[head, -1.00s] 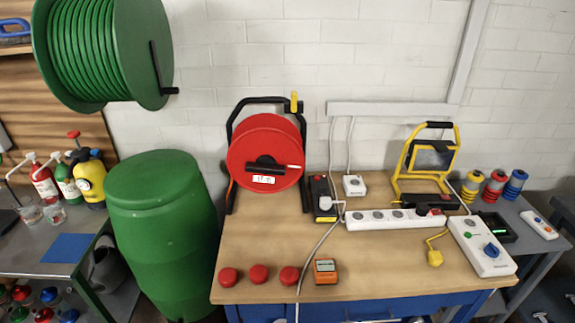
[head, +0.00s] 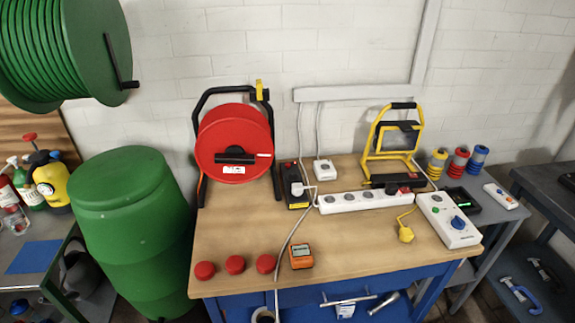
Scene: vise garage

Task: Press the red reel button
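A red cable reel (head: 235,135) in a black stand is at the back left of the wooden workbench (head: 335,235). It has a black crank across its middle and a white label. A yellow part (head: 259,90) sits at the top of the stand. I cannot make out a button on the reel. Three red round caps or knobs lie in a row at the bench's front left: left (head: 204,271), middle (head: 235,265) and right (head: 266,264). I cannot tell whether any is a button. Neither of my grippers shows.
A black box (head: 294,185) with a plug, a white power strip (head: 365,201), a yellow work lamp (head: 393,145), an orange meter (head: 301,256) and a white switch box (head: 448,219) are on the bench. A green barrel (head: 132,235) stands left. The bench's middle is mostly clear.

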